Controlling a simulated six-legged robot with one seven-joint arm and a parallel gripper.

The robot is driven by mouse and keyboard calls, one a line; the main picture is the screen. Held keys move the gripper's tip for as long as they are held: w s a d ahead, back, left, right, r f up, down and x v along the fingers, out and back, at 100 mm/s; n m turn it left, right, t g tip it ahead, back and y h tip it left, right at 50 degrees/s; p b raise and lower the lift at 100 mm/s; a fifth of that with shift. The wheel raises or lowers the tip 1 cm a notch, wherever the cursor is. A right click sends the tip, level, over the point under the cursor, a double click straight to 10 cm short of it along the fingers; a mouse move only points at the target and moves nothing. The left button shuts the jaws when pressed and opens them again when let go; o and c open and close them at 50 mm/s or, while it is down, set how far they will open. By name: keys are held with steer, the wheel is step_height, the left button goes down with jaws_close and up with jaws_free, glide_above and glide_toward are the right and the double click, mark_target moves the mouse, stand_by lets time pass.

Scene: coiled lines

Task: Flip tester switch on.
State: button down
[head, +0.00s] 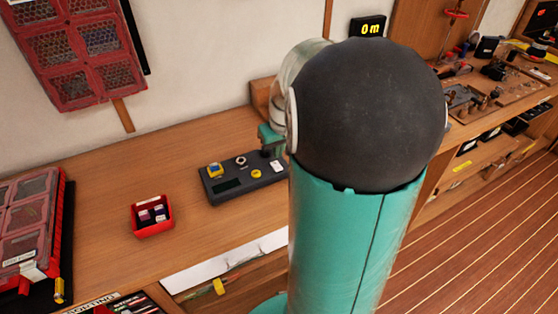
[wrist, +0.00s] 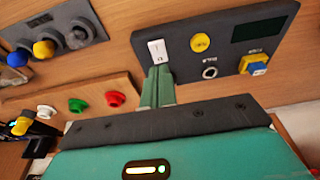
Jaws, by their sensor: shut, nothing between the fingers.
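The tester is a dark grey box (head: 232,186) lying on the wooden bench; it also shows at the top of the wrist view (wrist: 222,68). Its white rocker switch (wrist: 157,50) is at the left end of the panel there, and at the right end in the head view (head: 277,166). My gripper (wrist: 158,70) is shut and empty, its green fingertips just below the switch in the wrist view. I cannot tell whether they touch it, or which way the rocker is tilted. In the head view my arm hides most of the gripper.
The tester also carries a yellow button (wrist: 200,42), a dark screen (wrist: 258,29) and a blue-and-yellow part (wrist: 256,66). A red bin (head: 152,216) stands left on the bench. In the wrist view, a grey panel with knobs (wrist: 58,42) and a wooden board with coloured knobs (wrist: 90,98) lie left.

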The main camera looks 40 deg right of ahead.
mark_target(278, 168)
steer(key=shift+s+f, duration=0.15)
steer(key=shift+f, duration=0.85)
steer(key=shift+s+f, duration=0.1)
steer(key=shift+f, duration=0.9)
steer(key=shift+s+f, duration=0.1)
steer(key=shift+f, duration=0.2)
steer(key=shift+w+d+r, duration=0.15)
steer(key=shift+w+r, duration=0.2)
steer(key=shift+w, duration=0.35)
